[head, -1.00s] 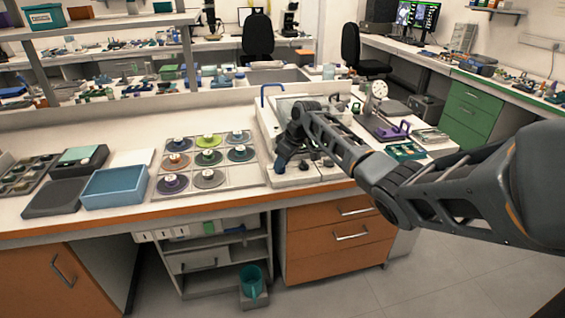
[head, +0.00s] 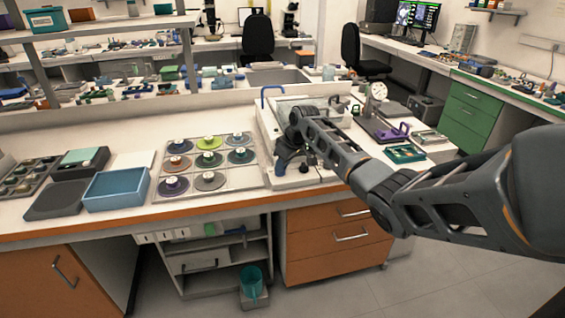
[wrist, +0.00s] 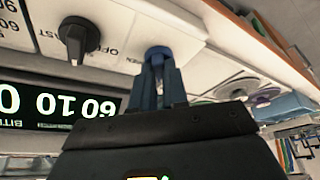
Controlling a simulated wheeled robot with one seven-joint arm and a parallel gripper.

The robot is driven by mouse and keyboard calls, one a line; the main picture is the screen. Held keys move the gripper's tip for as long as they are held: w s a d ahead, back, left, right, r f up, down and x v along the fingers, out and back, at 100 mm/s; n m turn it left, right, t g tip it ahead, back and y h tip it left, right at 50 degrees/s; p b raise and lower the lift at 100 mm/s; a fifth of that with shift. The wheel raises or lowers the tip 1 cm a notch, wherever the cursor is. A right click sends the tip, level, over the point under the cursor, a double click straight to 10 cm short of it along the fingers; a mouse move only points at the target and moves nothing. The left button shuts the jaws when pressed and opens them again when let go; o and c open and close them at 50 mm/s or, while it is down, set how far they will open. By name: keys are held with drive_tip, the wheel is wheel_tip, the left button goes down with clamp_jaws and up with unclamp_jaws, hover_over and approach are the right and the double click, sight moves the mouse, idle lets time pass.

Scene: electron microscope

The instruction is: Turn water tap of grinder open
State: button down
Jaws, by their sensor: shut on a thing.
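The grinder (head: 264,122) is the white machine near the bench front in the head view, with a blue spout pipe (head: 272,88) at its back left. My gripper (head: 280,166) is at its front panel; my wrist hides much of this area. In the wrist view, the panel appears upside down. My gripper (wrist: 157,88) has its fingers close together, shut on the small blue water tap (wrist: 157,54). Lettering that partly reads OPEN is beside the tap. The fingers cover part of the tap, so its exact angle is hard to tell.
A black knob (wrist: 78,36) and a lit number display (wrist: 55,109) are beside the tap. Left of the grinder lie a tray of round discs (head: 226,183) and a blue bin (head: 116,186). A purple-handled device (head: 385,130) stands to the right.

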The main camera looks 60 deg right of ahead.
drive_tip(key=m+p, duration=0.2)
drive_tip(key=m+h, duration=0.1)
drive_tip(key=shift+w+a+r+g+p, duration=0.1)
drive_tip(key=shift+a+g+p, duration=0.15)
drive_tip(key=shift+g+p, duration=0.15)
drive_tip(key=m, duration=0.2)
drive_tip(key=m+g+h+p, duration=0.1)
drive_tip(key=m, duration=0.2)
drive_tip(key=shift+w+a+h, duration=0.1)
drive_tip(key=shift+a+h, duration=0.05)
drive_tip(key=shift+h, duration=0.15)
drive_tip(key=m, duration=0.1)
drive_tip(key=m+g, duration=0.1)
drive_tip(key=m, duration=0.2)
drive_tip(key=shift+w+f+g+h+b, duration=0.2)
drive_tip(key=shift+f+g+h+b, duration=0.1)
drive_tip(key=shift+h, duration=0.1)
drive_tip(key=m+b, duration=0.1)
drive_tip(key=m, duration=0.1)
drive_tip(key=m+g+b, duration=0.1)
drive_tip(key=m, duration=0.1)
drive_tip(key=shift+w+r+g, duration=0.1)
drive_tip(key=shift+g, duration=0.2)
drive_tip(key=shift+m, duration=0.4)
drive_tip(key=c, duration=1.1)
unclamp_jaws()
drive_tip(key=shift+c, duration=0.2)
drive_tip(key=shift+r, duration=0.2)
